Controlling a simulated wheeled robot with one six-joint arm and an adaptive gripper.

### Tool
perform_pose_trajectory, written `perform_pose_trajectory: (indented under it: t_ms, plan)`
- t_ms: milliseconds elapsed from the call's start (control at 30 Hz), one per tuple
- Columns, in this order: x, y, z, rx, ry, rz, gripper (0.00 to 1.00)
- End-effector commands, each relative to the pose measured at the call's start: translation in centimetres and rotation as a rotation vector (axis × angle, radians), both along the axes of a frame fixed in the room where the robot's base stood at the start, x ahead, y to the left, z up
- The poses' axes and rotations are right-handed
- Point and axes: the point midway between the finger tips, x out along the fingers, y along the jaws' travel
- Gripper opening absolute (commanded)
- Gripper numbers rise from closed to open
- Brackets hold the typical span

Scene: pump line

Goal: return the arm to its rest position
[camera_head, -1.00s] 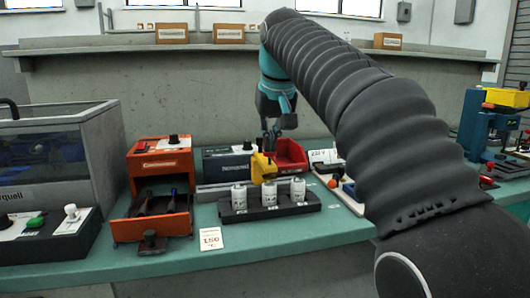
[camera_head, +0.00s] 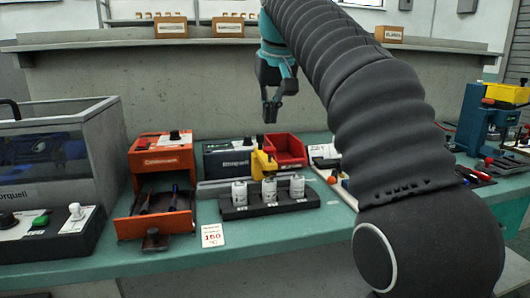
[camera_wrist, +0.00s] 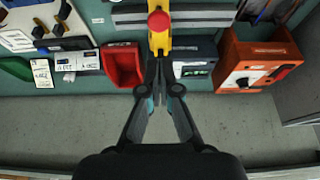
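My gripper (camera_head: 270,113) hangs above the bench in the head view, clear of the things below it. In the wrist view my gripper (camera_wrist: 158,72) has its fingertips together with nothing seen between them. My dark ribbed arm fills the right half of the head view. A yellow part (camera_head: 262,162) stands on the bench below the gripper, behind a black rack (camera_head: 240,212) with 3 white bottles. In the wrist view the yellow part has a red knob (camera_wrist: 159,20) and lies beyond the fingertips.
An orange unit (camera_head: 162,160) with an open drawer stands left of the rack. A clear-walled enclosure (camera_head: 60,150) is at far left, a blue-green press (camera_head: 478,125) at right. The space above is free.

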Motion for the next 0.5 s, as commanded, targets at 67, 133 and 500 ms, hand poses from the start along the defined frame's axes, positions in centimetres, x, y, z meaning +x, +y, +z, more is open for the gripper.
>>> perform_pose_trajectory:
  t_ms: [67,133,500]
  plan:
    - [0.04,0.01,0.21,0.000,0.000,0.000,0.00]
    - [0.01,0.00,0.33,0.000,0.001,0.000,0.00]
    - [-0.37,-0.49,0.29,0.001,-0.002,-0.005,0.00]
